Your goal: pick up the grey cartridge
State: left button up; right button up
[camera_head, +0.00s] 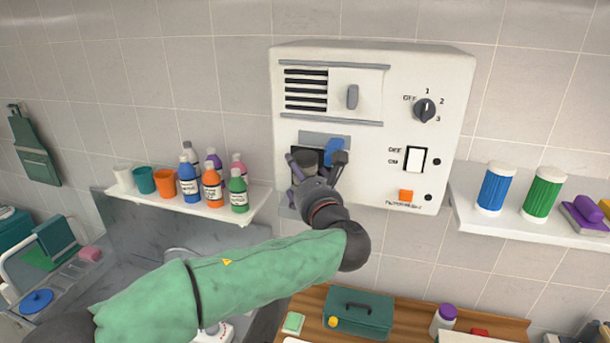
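My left gripper (318,165) is raised in front of the lower left part of the white wall unit (455,100), at a dark opening beside a blue tab (334,146). Its fingers stand on either side of a dark grey rounded piece. I cannot tell whether this piece is the grey cartridge or part of the gripper, nor whether the fingers touch it. No other grey cartridge shows clearly. A blue cartridge (494,189) and a green cartridge (542,195), both with white ends, stand upright on the right shelf (480,222). My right gripper is not in view.
The wall unit has a vent, a sliding hatch (352,97), a dial (424,110) and a switch (416,160). Several bottles and cups stand on the left shelf (200,208). A green toolbox (358,312) sits on the wooden counter below. A purple brush-like object (583,215) lies on the right shelf.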

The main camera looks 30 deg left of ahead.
pick_arm(q)
jog(key=shift+w+a, duration=0.4)
jog(key=shift+a, duration=0.05)
jog(key=shift+d, duration=0.1)
jog(key=c, duration=1)
jog(key=shift+r, duration=0.1)
